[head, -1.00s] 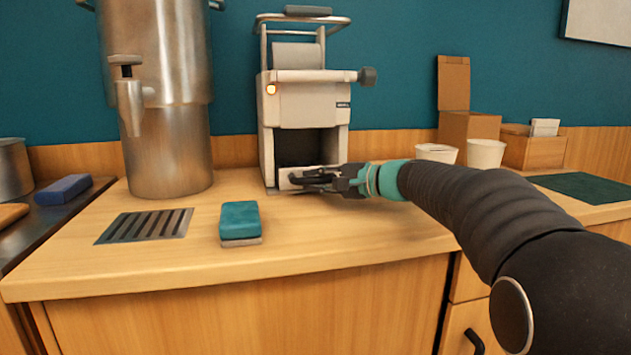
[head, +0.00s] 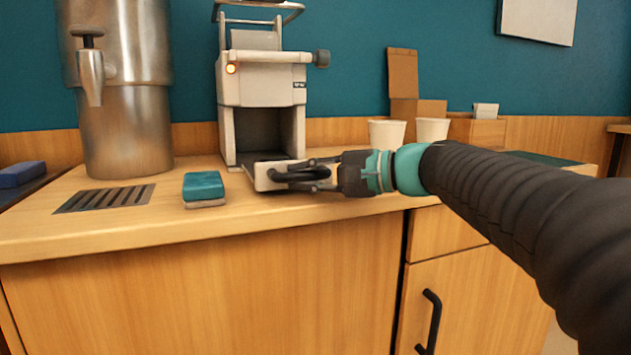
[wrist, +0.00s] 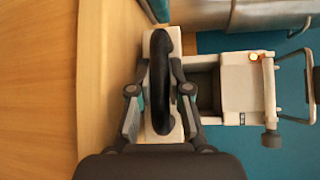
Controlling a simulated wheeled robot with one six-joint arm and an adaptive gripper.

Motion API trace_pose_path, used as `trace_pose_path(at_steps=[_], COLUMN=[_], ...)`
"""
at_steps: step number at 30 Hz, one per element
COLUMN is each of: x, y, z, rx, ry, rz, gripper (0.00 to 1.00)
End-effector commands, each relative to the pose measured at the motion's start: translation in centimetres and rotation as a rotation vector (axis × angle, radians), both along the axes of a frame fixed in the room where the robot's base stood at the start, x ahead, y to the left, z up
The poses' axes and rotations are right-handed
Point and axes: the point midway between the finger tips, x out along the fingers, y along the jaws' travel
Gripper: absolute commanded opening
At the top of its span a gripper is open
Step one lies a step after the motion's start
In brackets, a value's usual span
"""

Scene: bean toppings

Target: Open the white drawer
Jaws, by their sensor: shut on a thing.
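The white drawer (head: 262,179) sits low in the front of a white machine (head: 262,85), slid partway out over the counter edge side. Its black bar handle (head: 295,174) is on the drawer's front face. My gripper (head: 305,178) reaches in from the right and is shut on the handle. In the wrist view, the black handle (wrist: 161,85) lies between my two fingers, against the pale drawer front (wrist: 154,131). My fingers partly cover the drawer front in the head view.
A green sponge (head: 203,186) and a drain grate (head: 105,198) lie on the counter (head: 230,218) to the left, before a steel urn (head: 128,130). Two white cups (head: 387,134) and cardboard boxes (head: 418,108) stand behind my arm. The counter's front edge is close to the drawer.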

Motion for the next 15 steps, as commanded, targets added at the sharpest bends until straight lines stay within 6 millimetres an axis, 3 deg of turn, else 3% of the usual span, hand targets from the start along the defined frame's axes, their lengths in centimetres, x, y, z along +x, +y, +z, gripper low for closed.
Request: trace_pose_path(at_steps=[6, 15], x=[-1.4, -1.6], y=[-0.5, -0.6], z=[-0.1, 0.0], rx=[-0.001, -0.002], ry=[0.002, 0.002], rz=[0.008, 0.011], gripper=[0.00, 0.00])
